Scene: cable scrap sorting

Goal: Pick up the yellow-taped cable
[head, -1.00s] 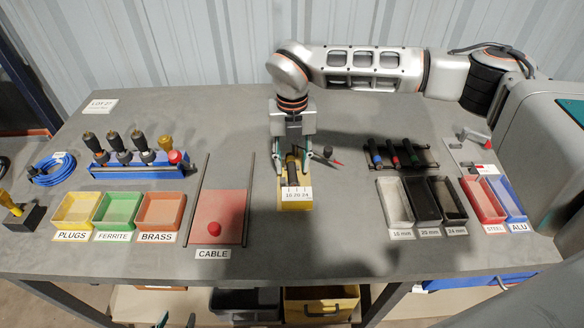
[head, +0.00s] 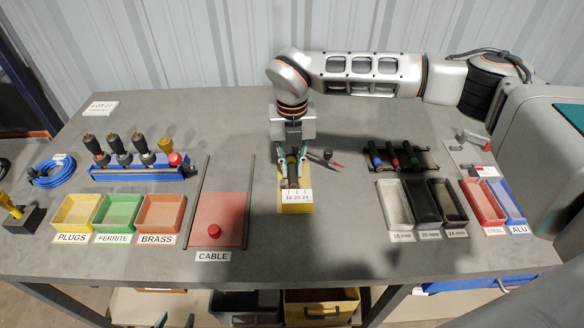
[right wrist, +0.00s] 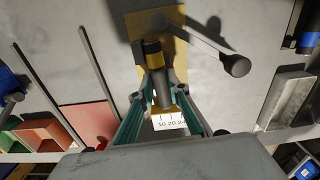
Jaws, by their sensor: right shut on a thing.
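The yellow-taped cable, a short dark cylinder (right wrist: 154,62) with a yellow band, shows in the right wrist view between the fingertips of my right gripper (right wrist: 160,82). In the head view the cable (head: 292,172) is partly hidden by the fingers. It lies over the yellow gauge block (head: 296,208) marked 16 20 24. My right gripper (head: 292,160) points down and is shut on the cable. I cannot tell whether the cable still touches the block. My left gripper (head: 175,321) shows only its two fingertips at the bottom edge, apart and empty.
A rack (head: 400,158) with red-, blue- and green-marked dark pieces stands right, behind the size bins (head: 395,203). A dark-knobbed rod lies close beside my right gripper. The red CABLE area (head: 218,210) between two rails is left. Colored bins stand farther left.

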